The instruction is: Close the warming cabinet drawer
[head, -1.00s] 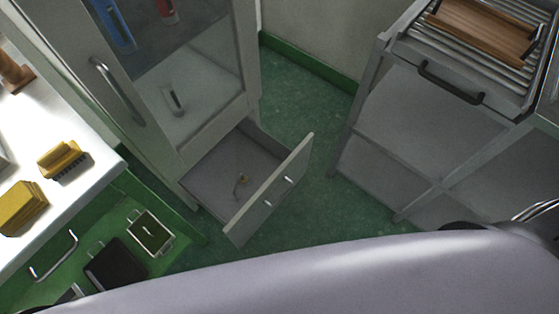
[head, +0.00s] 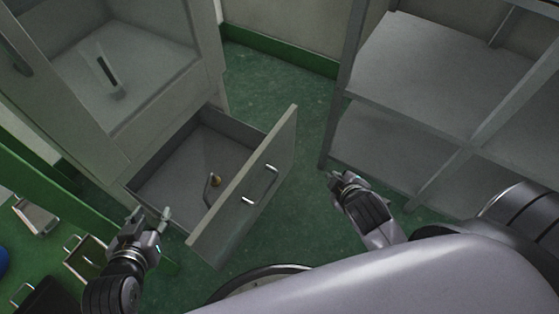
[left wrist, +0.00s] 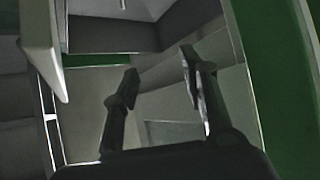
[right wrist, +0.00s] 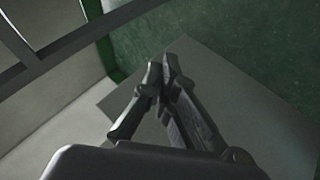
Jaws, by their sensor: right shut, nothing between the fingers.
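The warming cabinet (head: 165,115) is grey, with its lower drawer pulled out. A small metal item with a brass-coloured part (head: 213,183) lies inside the drawer. My left gripper (head: 150,214) is open and empty, beside the drawer's left side, with its fingers apart in the left wrist view (left wrist: 160,65). My right gripper (head: 338,178) is shut and empty, to the right of the drawer front and apart from it. Its fingertips meet in the right wrist view (right wrist: 162,68).
A grey shelf rack (head: 400,105) stands at the right. Green floor (head: 275,85) is free between it and the cabinet. Small trays (head: 38,215) and a dark box (head: 50,298) are at the lower left.

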